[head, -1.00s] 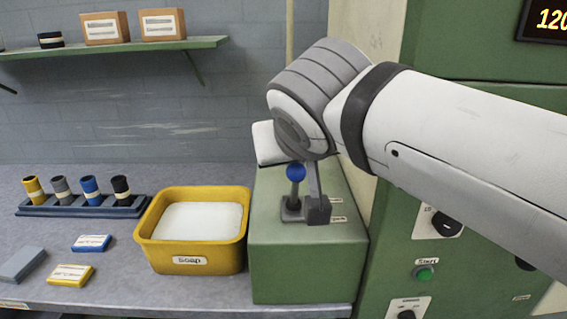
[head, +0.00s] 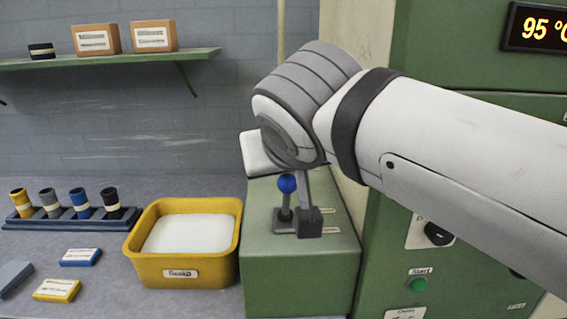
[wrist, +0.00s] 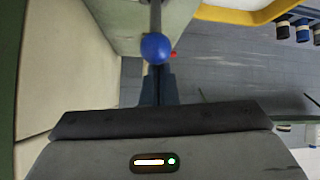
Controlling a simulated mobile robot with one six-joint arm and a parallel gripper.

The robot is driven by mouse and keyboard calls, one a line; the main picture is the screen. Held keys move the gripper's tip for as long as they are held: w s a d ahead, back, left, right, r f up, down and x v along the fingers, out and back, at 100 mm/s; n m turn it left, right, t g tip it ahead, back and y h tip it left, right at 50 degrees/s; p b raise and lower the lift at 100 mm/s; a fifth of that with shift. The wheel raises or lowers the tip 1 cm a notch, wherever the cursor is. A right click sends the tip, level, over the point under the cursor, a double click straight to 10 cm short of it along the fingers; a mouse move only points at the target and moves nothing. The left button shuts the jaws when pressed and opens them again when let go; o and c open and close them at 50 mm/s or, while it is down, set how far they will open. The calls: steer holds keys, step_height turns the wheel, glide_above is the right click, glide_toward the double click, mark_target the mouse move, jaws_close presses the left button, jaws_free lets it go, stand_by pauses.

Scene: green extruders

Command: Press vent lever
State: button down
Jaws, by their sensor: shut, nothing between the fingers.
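The vent lever, a thin dark stem with a blue ball knob (head: 287,184), stands upright on the green box (head: 300,275). In the wrist view the blue knob (wrist: 156,47) is just beyond my fingers. In the wrist view my gripper (wrist: 157,76) lines up with the knob, whose ball hides the fingertips. I cannot tell whether the fingers touch the lever.
A yellow soap tub (head: 180,270) stands directly left of the green box. A rack (head: 70,222) of coloured cylinders and small boxes lie farther left. A green machine cabinet with a Start button (head: 418,284) and a display (head: 540,28) reading 95 is on the right.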

steer(key=v, duration=0.7)
steer(key=shift+s, duration=0.2)
